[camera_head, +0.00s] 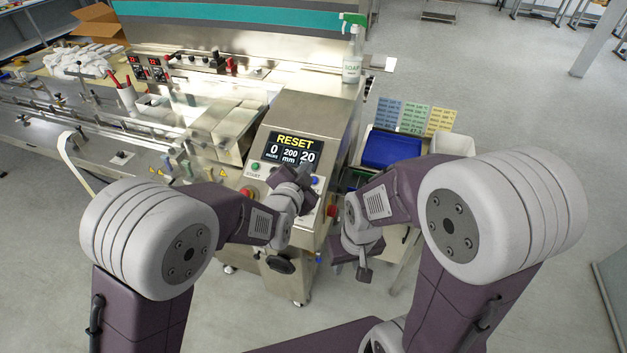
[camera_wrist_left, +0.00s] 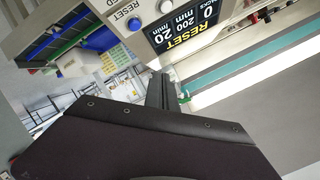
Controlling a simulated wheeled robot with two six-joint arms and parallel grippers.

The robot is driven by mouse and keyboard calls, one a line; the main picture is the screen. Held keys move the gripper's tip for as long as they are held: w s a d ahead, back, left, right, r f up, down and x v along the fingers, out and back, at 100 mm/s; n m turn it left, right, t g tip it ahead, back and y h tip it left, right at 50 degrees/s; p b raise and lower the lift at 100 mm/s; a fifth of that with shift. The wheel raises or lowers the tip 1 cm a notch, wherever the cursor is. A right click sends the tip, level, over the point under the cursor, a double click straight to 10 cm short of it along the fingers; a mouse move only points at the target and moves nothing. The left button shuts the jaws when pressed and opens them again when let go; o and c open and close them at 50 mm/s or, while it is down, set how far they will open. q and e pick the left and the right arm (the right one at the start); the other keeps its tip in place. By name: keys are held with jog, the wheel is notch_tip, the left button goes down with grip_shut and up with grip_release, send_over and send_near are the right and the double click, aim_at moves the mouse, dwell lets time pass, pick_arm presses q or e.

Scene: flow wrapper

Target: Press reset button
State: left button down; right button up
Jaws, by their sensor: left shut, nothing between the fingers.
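The control panel has a dark screen (camera_head: 291,150) reading RESET, 0, 200 mm and 20/min. The blue button (camera_head: 315,181) is on the panel below the screen's right side. The left wrist view shows the blue button (camera_wrist_left: 134,24) beside a RESET label, with nothing covering it. My left gripper (camera_head: 304,174) is shut and empty in front of the panel, just left of the blue button in the head view. Its dark fingers (camera_wrist_left: 161,88) show in the left wrist view, apart from the button in the picture. My right gripper (camera_head: 362,268) hangs lower, right of the machine; its jaw opening is unclear.
A spray bottle (camera_head: 353,62) stands on the machine. A blue bin (camera_head: 390,149) and coloured label sheets (camera_head: 414,117) are at the right. Open floor lies farther right.

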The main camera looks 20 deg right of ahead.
pick_arm(q)
jog(key=w+f+b, duration=0.1)
jog(key=f, duration=0.1)
jog(key=w+d+f+b, duration=0.1)
jog(key=f+b, duration=0.1)
jog(key=f, duration=0.1)
jog(key=w+d+f+b, duration=0.1)
jog(key=f, duration=0.1)
jog(key=shift+w+f+b, duration=0.1)
jog(key=shift+f+b, duration=0.05)
jog(key=shift+b, duration=0.15)
dwell(1.7)
jog(key=shift+w+d+f+b, duration=0.15)
jog(key=shift+f+b, duration=0.2)
jog(key=shift+w+d+f+b, duration=0.1)
jog(key=shift+w+f+b, duration=0.05)
jog(key=shift+f+b, duration=0.3)
dwell(0.6)
jog(key=shift+r, duration=0.15)
jog(key=shift+s+a+r+p, duration=0.25)
jog(key=shift+s+r+p, duration=0.1)
jog(key=shift+r+p, duration=0.25)
jog(key=shift+r, duration=0.1)
